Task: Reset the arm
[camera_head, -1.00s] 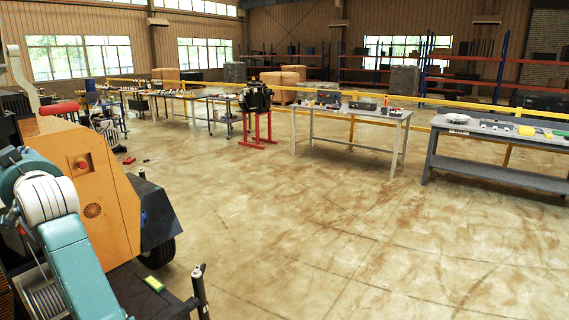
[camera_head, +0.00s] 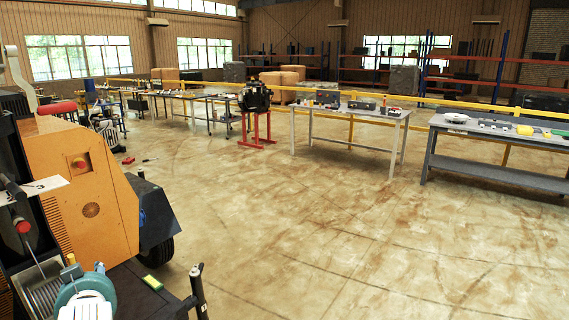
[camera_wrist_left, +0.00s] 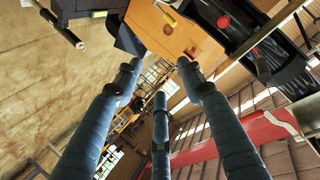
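The light tower (camera_head: 82,195) is an orange machine at the left of the head view, with a round red button (camera_head: 80,163) on its panel. Its orange panel (camera_wrist_left: 150,22) shows at the top of the left wrist view. My left gripper (camera_wrist_left: 160,78) shows there with its blue fingers spread apart and nothing between them. My right arm and gripper are not in view.
A dark post (camera_head: 198,290) and a yellow block (camera_head: 152,283) are on the machine's lower platform. A white workbench (camera_head: 347,112) and a grey workbench (camera_head: 497,144) stand further back at the right. The floor in the middle is clear.

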